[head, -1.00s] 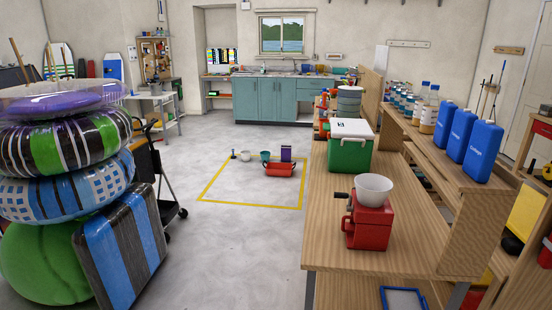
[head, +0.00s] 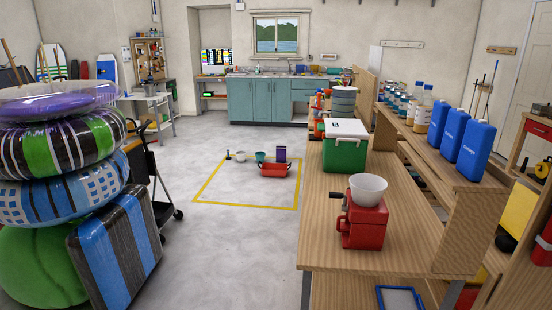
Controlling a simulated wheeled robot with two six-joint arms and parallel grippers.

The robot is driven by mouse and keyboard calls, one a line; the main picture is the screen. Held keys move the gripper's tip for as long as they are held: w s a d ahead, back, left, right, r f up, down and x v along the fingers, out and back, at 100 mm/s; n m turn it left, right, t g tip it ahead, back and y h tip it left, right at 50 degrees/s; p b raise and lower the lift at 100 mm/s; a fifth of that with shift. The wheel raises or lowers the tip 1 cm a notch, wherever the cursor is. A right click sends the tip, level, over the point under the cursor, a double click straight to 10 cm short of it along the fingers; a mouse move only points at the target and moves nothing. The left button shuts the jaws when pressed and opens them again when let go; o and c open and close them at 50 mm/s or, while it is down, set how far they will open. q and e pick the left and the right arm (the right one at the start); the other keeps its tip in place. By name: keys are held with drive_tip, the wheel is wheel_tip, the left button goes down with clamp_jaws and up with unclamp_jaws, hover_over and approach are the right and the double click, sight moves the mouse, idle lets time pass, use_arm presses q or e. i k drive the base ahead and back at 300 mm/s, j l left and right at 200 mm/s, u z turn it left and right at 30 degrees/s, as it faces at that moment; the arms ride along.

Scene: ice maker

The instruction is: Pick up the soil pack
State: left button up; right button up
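Inside a yellow floor outline (head: 246,206) stands a small upright purple pack (head: 281,153), which may be the soil pack; it is too small to read. A red planter-like container (head: 274,170) lies just in front of it and hides part of its base. A teal pot (head: 261,156), a whitish pot (head: 240,156) and a small upright tool (head: 228,155) are to its left. Neither of my grippers is in view.
A wooden bench (head: 386,240) fills the right side, holding a red ice crusher (head: 362,225) and a green cooler (head: 345,152). Stacked inflatables (head: 58,190), a striped case (head: 115,250) and a dark cart (head: 165,208) crowd the left. The grey floor between is clear.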

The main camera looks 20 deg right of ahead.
sight(281, 150)
drive_tip(key=i+j+u, duration=0.25)
drive_tip(key=i, duration=0.3)
drive_tip(key=i+u, duration=0.25)
drive_tip(key=i, duration=0.3)
drive_tip(key=i+z, duration=0.3)
drive_tip(key=i, duration=0.3)
drive_tip(key=i+j+z, duration=0.1)
drive_tip(key=i+z, duration=0.25)
drive_tip(key=i, duration=0.2)
drive_tip(key=i+j+z, duration=0.3)
drive_tip(key=i, duration=0.25)
drive_tip(key=i+z, duration=0.35)
drive_tip(key=i, duration=3.05)
drive_tip(key=i+u, duration=0.15)
drive_tip(key=i, duration=0.25)
drive_tip(key=i+l+u, duration=0.1)
drive_tip(key=i, duration=0.35)
drive_tip(key=i+l+u, duration=0.15)
drive_tip(key=i, duration=0.25)
drive_tip(key=i+l+u, duration=0.15)
drive_tip(key=i, duration=0.25)
drive_tip(key=l, duration=0.1)
